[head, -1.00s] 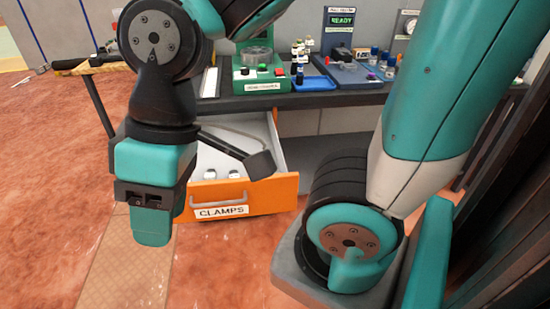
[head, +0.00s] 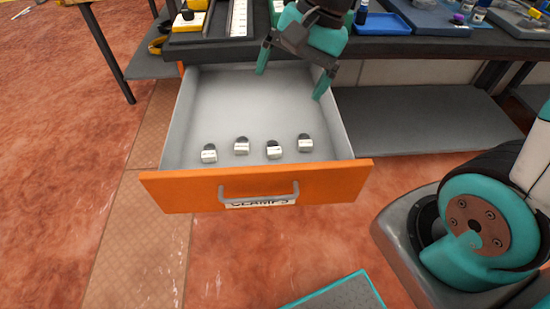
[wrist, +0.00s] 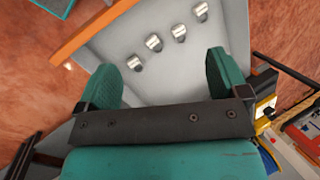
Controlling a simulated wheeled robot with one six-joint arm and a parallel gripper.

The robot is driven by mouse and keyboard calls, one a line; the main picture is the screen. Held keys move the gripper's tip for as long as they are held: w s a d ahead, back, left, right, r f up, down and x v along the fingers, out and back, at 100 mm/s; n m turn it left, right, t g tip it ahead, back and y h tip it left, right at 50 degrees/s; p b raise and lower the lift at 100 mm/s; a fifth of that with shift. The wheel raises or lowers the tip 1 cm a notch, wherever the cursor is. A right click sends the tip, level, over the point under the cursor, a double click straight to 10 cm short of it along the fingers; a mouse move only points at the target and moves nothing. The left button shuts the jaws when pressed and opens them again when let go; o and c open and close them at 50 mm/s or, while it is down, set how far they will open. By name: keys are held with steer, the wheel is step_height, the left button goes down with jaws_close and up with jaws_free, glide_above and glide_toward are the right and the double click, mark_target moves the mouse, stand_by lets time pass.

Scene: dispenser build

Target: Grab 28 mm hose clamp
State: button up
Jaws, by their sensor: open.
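The label sizes are too small to read, so I cannot tell which is 28 mm. The clamps also show in the wrist view, in a slanting row (wrist: 155,42) beyond the fingers. My gripper (head: 291,82) is open and empty over the back right of the drawer, apart from the clamps. Its spread fingers show in the wrist view (wrist: 165,80).
The dark bench (head: 400,47) above holds a blue tray (head: 383,23). A lower grey shelf (head: 430,120) is empty. The drawer's back left floor is bare.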

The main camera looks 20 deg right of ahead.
steer(key=w+d+f+m+b, duration=0.2)
steer(key=w+d+f+m, duration=0.25)
steer(key=f+m, duration=0.25)
steer(key=w+d+f+m+b, duration=0.3)
steer(key=w+d+f+m, duration=0.15)
steer(key=f+m, duration=0.2)
steer(key=b, duration=0.2)
glide_toward(272, 148)
steer(key=f, duration=0.3)
steer(key=shift+w+a+f+t, duration=0.1)
steer(key=shift+w+f+t, duration=0.1)
steer(key=shift+t, duration=0.1)
steer(key=shift+b+x, duration=0.65)
steer(key=shift+x, duration=2.45)
steer(key=shift+a+r, duration=0.1)
steer(key=shift+a, duration=0.05)
steer(key=c, duration=1)
